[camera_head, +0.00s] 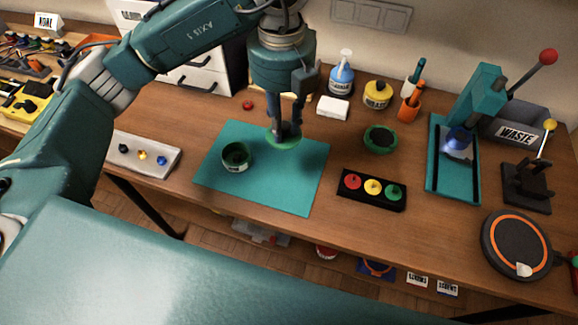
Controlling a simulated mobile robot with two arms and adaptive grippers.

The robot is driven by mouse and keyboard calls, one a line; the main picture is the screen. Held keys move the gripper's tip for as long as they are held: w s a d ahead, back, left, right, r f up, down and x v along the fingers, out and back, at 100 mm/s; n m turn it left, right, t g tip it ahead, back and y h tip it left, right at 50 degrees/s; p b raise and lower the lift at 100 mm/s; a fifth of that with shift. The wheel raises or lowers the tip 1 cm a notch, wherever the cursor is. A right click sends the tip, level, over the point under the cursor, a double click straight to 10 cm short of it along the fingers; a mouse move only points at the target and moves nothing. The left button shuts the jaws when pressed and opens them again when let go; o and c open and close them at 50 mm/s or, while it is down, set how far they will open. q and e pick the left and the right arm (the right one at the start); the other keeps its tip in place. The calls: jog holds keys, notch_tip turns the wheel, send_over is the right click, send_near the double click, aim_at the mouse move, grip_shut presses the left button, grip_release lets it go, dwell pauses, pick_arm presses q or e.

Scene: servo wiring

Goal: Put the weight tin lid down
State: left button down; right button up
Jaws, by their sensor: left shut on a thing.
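My left gripper (285,130) points straight down over the teal mat (303,193). It is shut on a round green lid (283,144), which lies flat at its fingertips over the mat's upper part. I cannot tell whether the lid touches the mat or hangs just above it. An open green tin (236,158) with a pale label and a dark inside stands upright on the mat, to the left of the lid and apart from it. My right gripper is not in view.
A green bowl-like container (380,139) stands right of the mat. A black holder (371,190) with red, yellow and green knobs is below it. A white bottle-topped blue dispenser (341,78) and yellow jar (377,94) stand behind. The mat's lower part is clear.

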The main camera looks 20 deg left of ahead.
pick_arm(q)
notch_tip(320, 180, down, 10)
jog(key=shift+r+p, duration=0.15)
jog(key=shift+p, duration=0.65)
jog(key=shift+f, duration=0.75)
notch_tip(320, 180, down, 3)
jog(key=shift+f+p, duration=0.15)
jog(key=shift+p, duration=0.3)
jog(key=shift+f, duration=0.15)
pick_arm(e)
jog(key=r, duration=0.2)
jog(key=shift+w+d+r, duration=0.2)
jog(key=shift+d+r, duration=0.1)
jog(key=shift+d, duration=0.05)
pick_arm(q)
jog(key=shift+f, duration=0.1)
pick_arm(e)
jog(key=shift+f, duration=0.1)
pick_arm(q)
jog(key=shift+f+b, duration=0.15)
jog(key=shift+b, duration=0.15)
jog(key=c, duration=1.5)
grip_release()
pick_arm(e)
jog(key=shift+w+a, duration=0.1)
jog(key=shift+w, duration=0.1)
